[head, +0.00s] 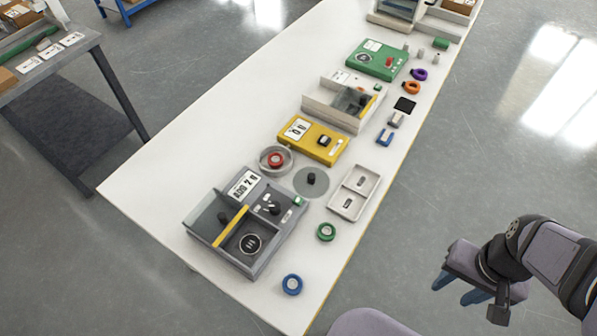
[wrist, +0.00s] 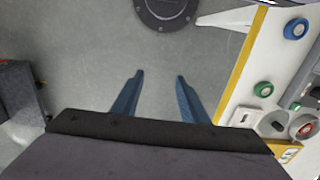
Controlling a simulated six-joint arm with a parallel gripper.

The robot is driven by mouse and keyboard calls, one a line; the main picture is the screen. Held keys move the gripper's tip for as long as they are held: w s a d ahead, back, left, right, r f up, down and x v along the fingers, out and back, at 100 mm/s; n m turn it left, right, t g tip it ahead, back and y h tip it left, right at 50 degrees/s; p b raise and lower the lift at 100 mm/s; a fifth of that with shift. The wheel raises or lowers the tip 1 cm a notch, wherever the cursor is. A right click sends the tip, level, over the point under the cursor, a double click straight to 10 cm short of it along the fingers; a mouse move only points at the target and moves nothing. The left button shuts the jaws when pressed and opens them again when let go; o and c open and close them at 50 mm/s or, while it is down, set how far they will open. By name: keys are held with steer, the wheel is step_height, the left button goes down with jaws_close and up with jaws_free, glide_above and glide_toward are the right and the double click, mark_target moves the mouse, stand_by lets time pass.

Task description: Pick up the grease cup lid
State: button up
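The grease cup lid looks to be the flat grey disc with an upright black knob (head: 311,182), lying on the white table. It also shows near the right edge of the wrist view (wrist: 272,124). Beside it stands a round, shallow clear cup (head: 262,164) with a red ring inside, apart from the disc. My gripper (head: 457,289) is off the table's right side, over the floor and well away from the lid. In the wrist view its two blue fingers (wrist: 158,77) are spread, with only floor between them.
A yellow box (head: 313,140) and a grey divided box (head: 246,222) flank the lid. The air around my gripper is clear.

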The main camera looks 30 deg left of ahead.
steer(key=w+a+f+n+t+b, duration=0.1)
steer(key=w+a+f+b, duration=0.1)
steer(key=w+a+b, duration=0.45)
steer(key=n+t+y+b, duration=0.1)
steer(key=n+t+b, duration=0.15)
steer(key=b, duration=0.55)
glide_toward(311, 177)
steer(key=f, duration=0.2)
steer(key=shift+m+t, duration=0.25)
steer(key=shift+t, duration=0.1)
steer(key=shift+p+x, duration=0.4)
steer(key=shift+x, duration=3.05)
jaws_close()
